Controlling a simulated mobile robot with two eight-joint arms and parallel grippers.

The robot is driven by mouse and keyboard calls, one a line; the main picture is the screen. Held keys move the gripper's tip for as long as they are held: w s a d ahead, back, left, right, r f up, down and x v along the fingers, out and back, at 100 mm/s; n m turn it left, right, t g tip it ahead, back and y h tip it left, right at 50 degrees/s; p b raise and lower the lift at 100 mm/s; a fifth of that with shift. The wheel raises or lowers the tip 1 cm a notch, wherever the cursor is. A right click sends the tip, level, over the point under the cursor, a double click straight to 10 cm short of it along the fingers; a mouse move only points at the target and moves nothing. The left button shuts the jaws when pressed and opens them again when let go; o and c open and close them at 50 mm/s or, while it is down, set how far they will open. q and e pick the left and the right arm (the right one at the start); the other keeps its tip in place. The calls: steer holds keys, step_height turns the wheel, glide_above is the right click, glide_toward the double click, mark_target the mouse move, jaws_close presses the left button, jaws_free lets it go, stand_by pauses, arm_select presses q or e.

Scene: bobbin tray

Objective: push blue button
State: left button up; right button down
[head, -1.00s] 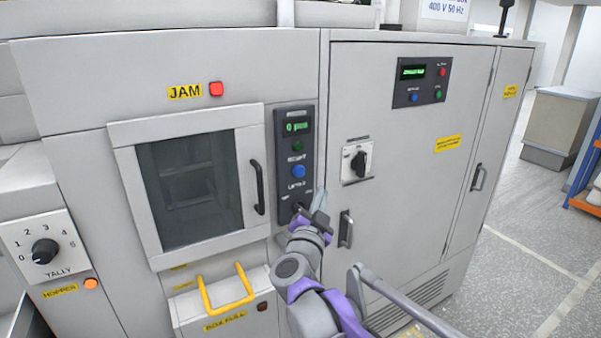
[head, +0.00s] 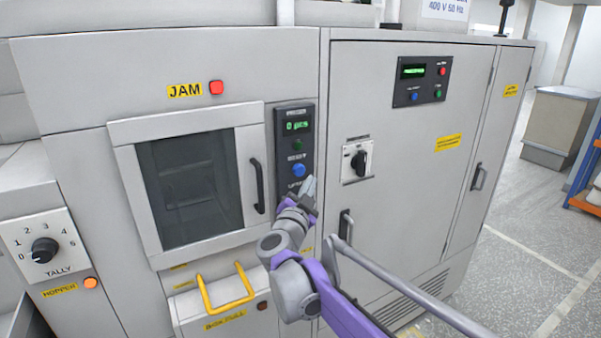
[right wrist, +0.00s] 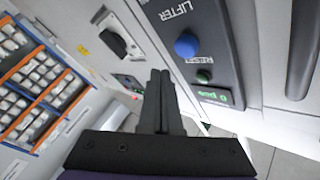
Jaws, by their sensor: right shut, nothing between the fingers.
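A round blue button (head: 298,170) sits on the dark narrow control panel (head: 281,150), below the word RESET and above the word LIFTER. The same blue button shows in the right wrist view (right wrist: 186,45), up and right of my fingertips. My right gripper (head: 309,184) is shut and empty, just below and right of the button in the head view. I see no contact with the button. In the right wrist view my gripper (right wrist: 160,76) has its two fingers together. The gripper hides the lower part of the panel. My left gripper is not in view.
A green button (head: 297,146) and green display sit above the blue one. A second blue button (head: 414,96) is on the cabinet's display panel (head: 401,83). A window door handle (head: 257,185), a rotary switch (head: 358,162) and a cabinet handle (head: 346,227) stick out nearby.

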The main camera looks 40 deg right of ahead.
mark_target(305, 170)
steer(key=shift+w+d, duration=0.1)
steer(key=shift+w, duration=1.1)
steer(key=shift+w, duration=0.1)
stand_by(1.1)
steer(key=shift+w, duration=0.3)
steer(key=shift+w+d, duration=0.1)
steer(key=shift+w, duration=0.4)
stand_by(0.7)
steer(key=shift+s, duration=0.95)
steer(key=s, duration=0.5)
steer(key=shift+a, duration=0.35)
